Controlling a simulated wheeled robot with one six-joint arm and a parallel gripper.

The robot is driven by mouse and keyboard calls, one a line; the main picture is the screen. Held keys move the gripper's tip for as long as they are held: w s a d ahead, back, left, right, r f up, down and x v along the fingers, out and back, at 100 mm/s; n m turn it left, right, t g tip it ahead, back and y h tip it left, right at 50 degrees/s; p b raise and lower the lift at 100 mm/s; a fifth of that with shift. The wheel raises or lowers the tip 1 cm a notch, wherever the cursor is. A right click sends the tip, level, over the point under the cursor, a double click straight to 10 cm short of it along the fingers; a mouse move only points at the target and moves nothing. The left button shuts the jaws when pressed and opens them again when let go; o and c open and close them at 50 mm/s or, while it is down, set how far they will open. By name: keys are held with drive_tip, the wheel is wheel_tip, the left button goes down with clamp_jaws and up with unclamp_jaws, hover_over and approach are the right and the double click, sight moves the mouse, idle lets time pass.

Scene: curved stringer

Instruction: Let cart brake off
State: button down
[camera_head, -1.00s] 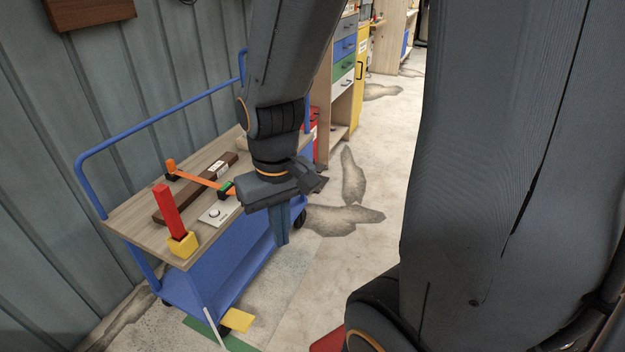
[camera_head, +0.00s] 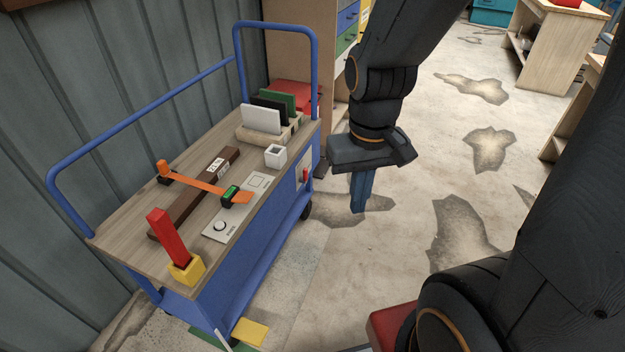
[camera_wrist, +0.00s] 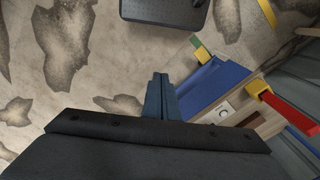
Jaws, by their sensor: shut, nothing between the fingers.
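The blue cart (camera_head: 235,285) with a wooden top (camera_head: 130,228) stands along the grey wall. A yellow pedal-like plate (camera_head: 250,332) sits low at its near end; it also shows in the wrist view (camera_wrist: 202,56). A small red lever (camera_head: 305,175) is on the cart's side panel. I cannot tell for sure which is the brake. A red upright block in a yellow holder (camera_head: 187,270) stands on the top's near corner. My gripper (camera_head: 359,208) is shut and empty, pointing down over the floor right of the cart, touching nothing. Its blue fingers show in the wrist view (camera_wrist: 160,80).
On the cart top are a dark brown bar (camera_head: 190,198), an orange strap (camera_head: 205,184), a white panel with a knob (camera_head: 222,226), a white cup (camera_head: 275,156) and upright plates in a rack (camera_head: 262,119). The stained floor (camera_head: 410,225) right of the cart is open. Wooden benches stand far right.

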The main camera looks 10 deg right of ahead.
drive_tip(key=w+f+n+t+y+b, duration=0.1)
drive_tip(key=w+f+n+t+b, duration=0.7)
drive_tip(key=w+f+b, duration=0.8)
drive_tip(key=w+f+n+t+y+b, duration=0.1)
drive_tip(key=w+f+n+t+b, duration=0.8)
drive_tip(key=w+f+b, duration=0.7)
wheel_tip(320, 180, down, 7)
drive_tip(key=w+n, duration=0.2)
drive_tip(key=shift+w+a+f+n+t+y+b, duration=0.2)
drive_tip(key=shift+w+a+n+t+y+b, duration=0.1)
drive_tip(key=shift+w+n+y+b, duration=0.1)
drive_tip(key=b, duration=0.3)
approach(304, 175)
drive_tip(key=w+a, duration=0.1)
drive_tip(key=a, duration=0.3)
drive_tip(key=shift+w+d+r+b, duration=0.1)
drive_tip(key=shift+w+d+b, duration=0.1)
drive_tip(key=shift+w+d, duration=0.4)
drive_tip(key=shift+w+d+r+b, duration=0.15)
drive_tip(key=shift+w+d, duration=0.15)
drive_tip(key=shift+w, duration=0.65)
drive_tip(key=shift+w+d+f+b, duration=0.1)
drive_tip(key=shift+w+d+b, duration=0.1)
drive_tip(key=shift+w+d, duration=0.4)
